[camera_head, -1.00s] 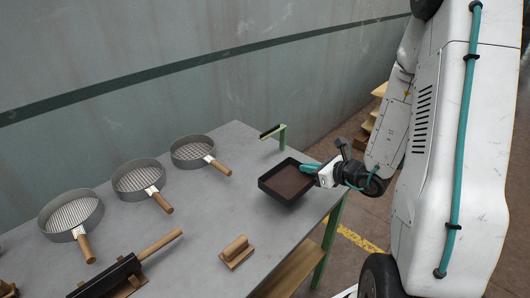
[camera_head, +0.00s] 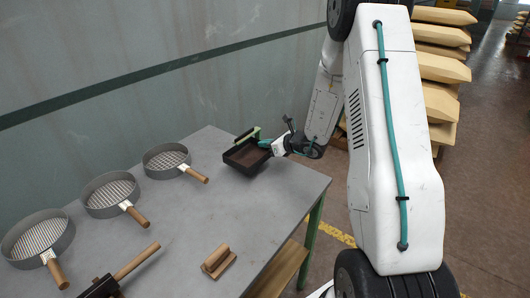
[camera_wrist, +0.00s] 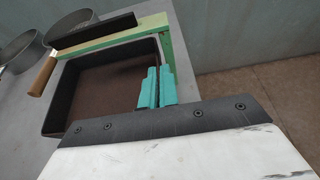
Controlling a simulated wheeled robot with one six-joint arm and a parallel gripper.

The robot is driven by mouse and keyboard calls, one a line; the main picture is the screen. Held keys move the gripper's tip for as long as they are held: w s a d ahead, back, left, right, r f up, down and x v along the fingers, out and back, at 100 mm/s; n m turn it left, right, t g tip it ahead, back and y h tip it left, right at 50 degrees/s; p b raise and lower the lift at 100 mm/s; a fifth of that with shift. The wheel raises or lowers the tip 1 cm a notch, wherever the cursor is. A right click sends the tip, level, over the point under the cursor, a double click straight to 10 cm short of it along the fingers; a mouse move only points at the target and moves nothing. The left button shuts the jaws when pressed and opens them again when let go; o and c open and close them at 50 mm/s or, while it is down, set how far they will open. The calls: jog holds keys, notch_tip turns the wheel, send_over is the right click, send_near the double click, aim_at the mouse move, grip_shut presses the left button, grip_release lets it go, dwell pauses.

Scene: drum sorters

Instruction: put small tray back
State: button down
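The small tray (camera_head: 236,167) is a shallow black square tray with a brown floor or brown fill. It is near the far right corner of the table, by a green bracket (camera_head: 250,134). My gripper (camera_head: 266,144) has its teal fingers closed on the tray's right wall. In the wrist view the tray (camera_wrist: 55,98) looks level, and the fingers (camera_wrist: 157,88) pinch its near-right rim. The green bracket (camera_wrist: 108,38), with a black strip along it, lies just beyond the tray's far wall. I cannot tell whether the tray touches the bracket or the table.
The grey table (camera_head: 190,225) holds several round sieves with wooden handles along the wall side (camera_head: 167,160). A wooden block with a grip (camera_head: 217,262) and a black tool with a wooden handle (camera_head: 137,260) lie nearer. The middle of the table is clear.

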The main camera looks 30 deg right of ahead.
aim_at(266, 150)
jog(key=shift+f, duration=1.8)
jog(key=shift+f, duration=0.15)
jog(key=c, duration=1.7)
grip_release()
